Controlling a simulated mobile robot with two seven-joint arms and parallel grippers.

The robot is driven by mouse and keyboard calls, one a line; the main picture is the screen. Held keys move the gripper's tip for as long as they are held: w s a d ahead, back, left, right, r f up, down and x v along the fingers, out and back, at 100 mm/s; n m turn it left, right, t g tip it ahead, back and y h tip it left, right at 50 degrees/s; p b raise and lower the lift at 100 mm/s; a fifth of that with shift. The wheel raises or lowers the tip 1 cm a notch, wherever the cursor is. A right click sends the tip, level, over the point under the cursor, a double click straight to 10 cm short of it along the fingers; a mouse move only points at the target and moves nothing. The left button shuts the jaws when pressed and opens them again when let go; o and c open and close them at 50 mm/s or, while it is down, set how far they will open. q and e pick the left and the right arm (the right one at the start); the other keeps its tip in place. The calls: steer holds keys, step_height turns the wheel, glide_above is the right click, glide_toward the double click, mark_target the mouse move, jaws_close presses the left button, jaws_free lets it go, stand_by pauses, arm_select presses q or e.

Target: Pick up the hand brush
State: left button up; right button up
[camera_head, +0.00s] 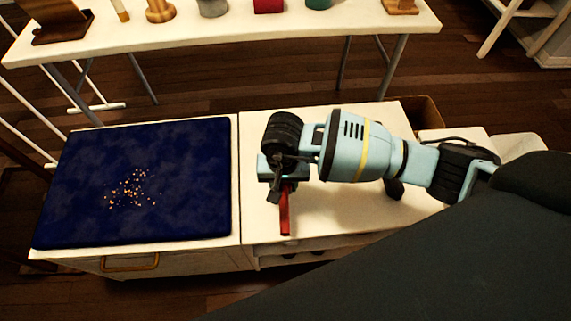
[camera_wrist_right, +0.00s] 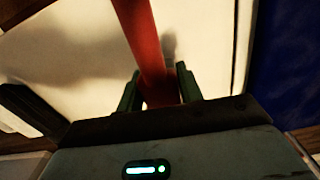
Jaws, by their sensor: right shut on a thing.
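The red handle, which I take to be the hand brush (camera_head: 285,212), sticks out below my right gripper (camera_head: 283,187) over the white top of the cabinet in the head view. In the right wrist view the red handle (camera_wrist_right: 145,45) passes between the two dark fingers of the right gripper (camera_wrist_right: 158,80), which is shut on it. No bristles show, and the far end is cut off by the wrist frame. I cannot tell whether the handle still touches the cabinet top. My left gripper is not in view.
A dark blue cushion (camera_head: 190,175) with several small crumbs (camera_head: 130,189) lies left on the white cabinet (camera_head: 330,225). A white table (camera_head: 230,28) with small objects stands behind. My dark arm part covers the lower right. Free cabinet top surrounds the handle.

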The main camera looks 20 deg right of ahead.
steer(key=s+a, duration=0.1)
steer(key=s, duration=0.1)
steer(key=s+a, duration=0.1)
steer(key=s, duration=0.2)
steer(key=s+a+p, duration=0.1)
steer(key=s, duration=0.1)
steer(key=shift+s+a+r, duration=0.3)
steer(key=shift+a+r, duration=0.1)
steer(key=shift+s+a, duration=0.25)
steer(key=shift+s, duration=0.3)
